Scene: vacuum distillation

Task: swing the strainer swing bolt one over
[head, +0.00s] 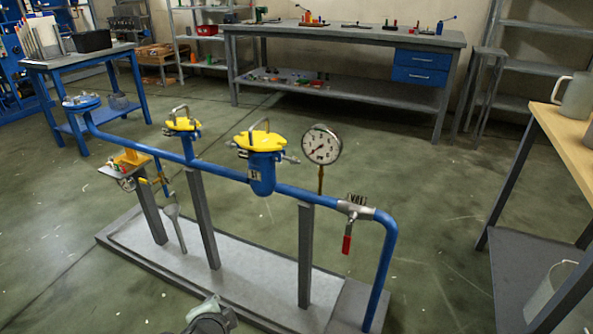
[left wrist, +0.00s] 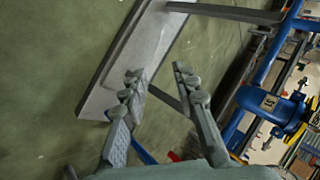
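A blue strainer (head: 262,172) with a yellow lid (head: 261,140) and a bail handle sits on the blue pipe. Small silver swing bolts show at its lid's sides, one on the right (head: 291,158); their exact positions are too small to tell. A second yellow-lidded strainer (head: 183,126) stands farther left. In the left wrist view a blue strainer body (left wrist: 285,108) with a label is at the right, apart from my fingers. My left gripper (left wrist: 157,82) is open and empty, pointing over the base plate. A grey part of my arm shows at the head view's bottom edge. My right gripper is not in view.
A dial gauge (head: 321,145) stands right of the strainer. A valve with a red handle (head: 347,243) is near the pipe's right bend. Grey posts hold the pipe above a grey base plate (head: 250,270). A wooden-topped table (head: 571,120) stands at the right.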

